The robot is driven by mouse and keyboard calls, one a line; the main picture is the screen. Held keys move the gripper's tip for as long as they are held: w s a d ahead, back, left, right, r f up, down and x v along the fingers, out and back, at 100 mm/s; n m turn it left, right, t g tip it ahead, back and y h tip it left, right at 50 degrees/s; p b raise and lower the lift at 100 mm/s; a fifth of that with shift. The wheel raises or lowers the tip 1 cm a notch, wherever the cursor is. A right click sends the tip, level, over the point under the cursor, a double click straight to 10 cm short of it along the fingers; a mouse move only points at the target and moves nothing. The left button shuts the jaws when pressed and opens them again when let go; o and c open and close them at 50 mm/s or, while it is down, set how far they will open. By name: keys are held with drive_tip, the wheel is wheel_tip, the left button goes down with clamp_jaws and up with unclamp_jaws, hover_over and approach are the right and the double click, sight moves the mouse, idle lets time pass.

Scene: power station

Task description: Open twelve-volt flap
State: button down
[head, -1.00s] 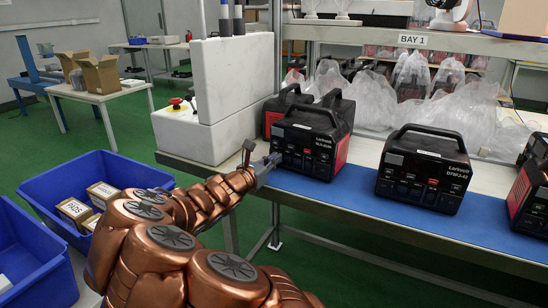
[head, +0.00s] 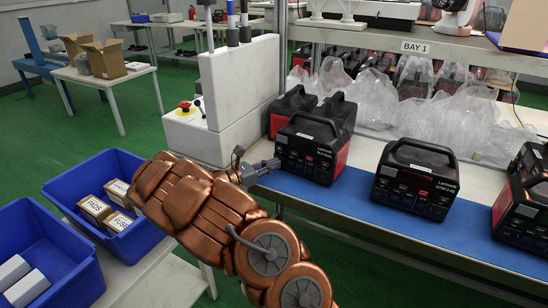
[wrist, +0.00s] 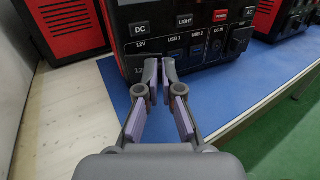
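The black power station (head: 309,152) with red sides stands at the left end of the blue mat, its front towards me. In the wrist view its front panel shows DC, LIGHT and POWER buttons above 12V, USB 1, USB 2 and DC IN labels. The dark twelve-volt flap (wrist: 138,71) sits under the 12V label at the lower left and looks closed. My gripper (wrist: 160,64) is at the panel's lower edge, between the flap and USB 1. Its fingertips are almost together with nothing visible between them. They partly cover the flap's right side; contact is unclear. In the head view my gripper (head: 274,163) is beside the station's lower left front.
Another power station (head: 292,106) stands close behind. A third (head: 415,180) is to the right on the blue mat (head: 350,206), with more at the right edge. A white block with a red button (head: 184,105) stands left. Blue bins (head: 120,225) are at lower left.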

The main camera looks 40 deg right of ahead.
drive_tip(key=shift+w+a+m+g+y+p, duration=0.1)
drive_tip(key=shift+w+m+g+y+p, duration=0.15)
drive_tip(key=shift+m+g+p, duration=0.4)
drive_tip(key=shift+w+a+m+g+y+p, duration=0.15)
drive_tip(key=shift+m+g+y+p, duration=0.25)
drive_tip(key=shift+g+p, duration=0.4)
drive_tip(key=shift+w+a+m+g+y+p, duration=0.1)
drive_tip(key=shift+w+m+g+y+p, duration=0.15)
drive_tip(key=shift+m+g+p, duration=0.45)
drive_tip(key=shift+w+m+g+y+p, duration=0.15)
drive_tip(key=shift+m+g+y+p, duration=0.25)
drive_tip(key=shift+g, duration=0.45)
drive_tip(key=shift+w+a+m+g+y+p, duration=0.1)
drive_tip(key=shift+w+m+g+y+p, duration=0.05)
drive_tip(key=shift+m+g+y+p, duration=0.3)
drive_tip(key=c, duration=1.3)
unclamp_jaws()
drive_tip(key=shift+c, duration=0.2)
drive_tip(key=shift+w+a, duration=0.1)
drive_tip(key=shift+v, duration=3.25)
drive_tip(key=shift+w+a+f, duration=0.15)
